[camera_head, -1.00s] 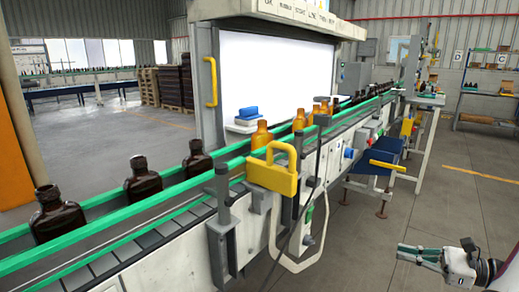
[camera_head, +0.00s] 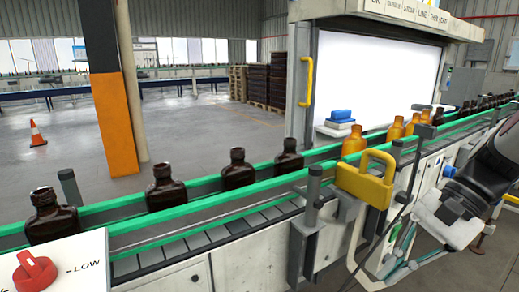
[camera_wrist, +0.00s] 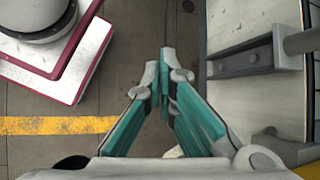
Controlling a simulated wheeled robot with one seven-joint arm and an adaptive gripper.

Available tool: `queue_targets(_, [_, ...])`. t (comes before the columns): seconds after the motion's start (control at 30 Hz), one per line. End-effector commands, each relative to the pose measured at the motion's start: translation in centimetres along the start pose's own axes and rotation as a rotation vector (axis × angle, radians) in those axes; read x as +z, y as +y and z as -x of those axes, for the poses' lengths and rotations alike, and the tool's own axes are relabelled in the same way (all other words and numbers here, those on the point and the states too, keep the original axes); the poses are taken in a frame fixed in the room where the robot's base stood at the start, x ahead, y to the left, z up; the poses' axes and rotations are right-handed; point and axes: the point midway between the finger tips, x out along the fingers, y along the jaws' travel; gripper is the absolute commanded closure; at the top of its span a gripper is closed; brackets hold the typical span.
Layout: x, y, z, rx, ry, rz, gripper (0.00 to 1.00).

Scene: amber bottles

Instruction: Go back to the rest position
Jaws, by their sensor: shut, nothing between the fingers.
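My gripper (camera_head: 372,284) is low at the right in the head view, in front of the conveyor's side and below the yellow handle (camera_head: 366,180). In the wrist view its teal fingers (camera_wrist: 161,62) point away from the camera with their tips together and nothing between them. Floor shows beyond the tips. Dark bottles (camera_head: 165,188) and amber bottles (camera_head: 353,141) stand upright on the conveyor (camera_head: 240,208), apart from my gripper.
A conveyor side panel (camera_wrist: 235,110) is close at the right in the wrist view. A control box with a red knob (camera_head: 36,272) stands at the lower left. A lit white panel (camera_head: 370,85) is behind the line. Floor with a yellow line (camera_wrist: 60,125) is open below.

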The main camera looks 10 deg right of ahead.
Motion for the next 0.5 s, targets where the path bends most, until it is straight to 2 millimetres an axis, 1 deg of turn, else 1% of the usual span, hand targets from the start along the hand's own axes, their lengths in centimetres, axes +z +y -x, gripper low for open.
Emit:
queue_targets(0.03, [1.9, 0.0, -0.6, 0.055, 0.034, 0.078, 1.00])
queue_targets(0.1, [3.9, 0.5, -1.3, 0.128, 0.081, 0.180, 1.00])
queue_targets(0.2, [6.4, 1.5, -2.2, 0.225, 0.148, 0.329, 1.00])
queue_targets(0.33, [8.9, 3.1, -3.1, 0.334, 0.237, 0.526, 1.00])
queue_targets(0.4, [9.9, 4.0, -3.4, 0.382, 0.282, 0.625, 1.00])
queue_targets(0.5, [10.7, 5.2, -3.7, 0.434, 0.335, 0.743, 1.00])
